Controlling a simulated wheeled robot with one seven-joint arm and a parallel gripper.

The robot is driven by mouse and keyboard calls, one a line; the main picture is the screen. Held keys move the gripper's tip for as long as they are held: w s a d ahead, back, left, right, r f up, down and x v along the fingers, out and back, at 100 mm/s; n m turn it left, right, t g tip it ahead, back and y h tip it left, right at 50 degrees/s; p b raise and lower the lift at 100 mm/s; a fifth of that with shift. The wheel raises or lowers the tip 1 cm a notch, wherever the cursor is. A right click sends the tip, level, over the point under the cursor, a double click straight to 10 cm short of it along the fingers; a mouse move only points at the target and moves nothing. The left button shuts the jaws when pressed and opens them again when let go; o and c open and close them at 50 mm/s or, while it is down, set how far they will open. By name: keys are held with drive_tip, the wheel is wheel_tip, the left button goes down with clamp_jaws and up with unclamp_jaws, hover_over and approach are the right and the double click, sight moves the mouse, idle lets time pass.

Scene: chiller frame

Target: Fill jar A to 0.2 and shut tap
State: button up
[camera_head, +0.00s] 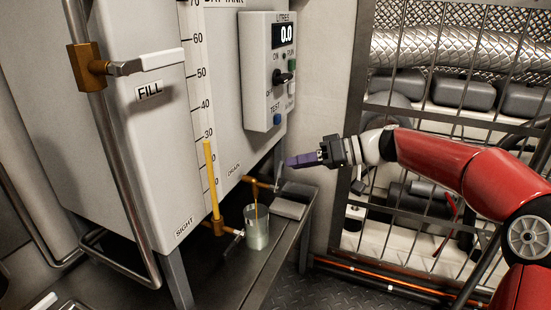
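A clear jar (256,234) stands on the metal shelf below the brass drain tap (256,183). A thin amber streak runs from the tap down into the jar, and pale greenish content shows inside; I cannot read a level or a letter on the jar. A grey lever (278,180) is at the tap's right end. The display (286,36) on the litres box reads 0.0. My gripper (290,162) has purple fingers pointing left, above and right of the tap, apart from it. The fingers overlap in this view, so their opening is unclear.
The white tank (145,115) has a FILL lever (127,68) and a yellow sight column (212,180) reaching near 30. A second brass fitting (217,227) is left of the jar. A grey block (289,208) lies right. A wire grille (455,120) stands behind my arm.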

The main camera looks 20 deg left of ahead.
sight(279, 177)
drive_tip(key=x, duration=0.6)
drive_tip(key=shift+a+f, duration=0.15)
drive_tip(key=shift+a, duration=0.15)
clamp_jaws()
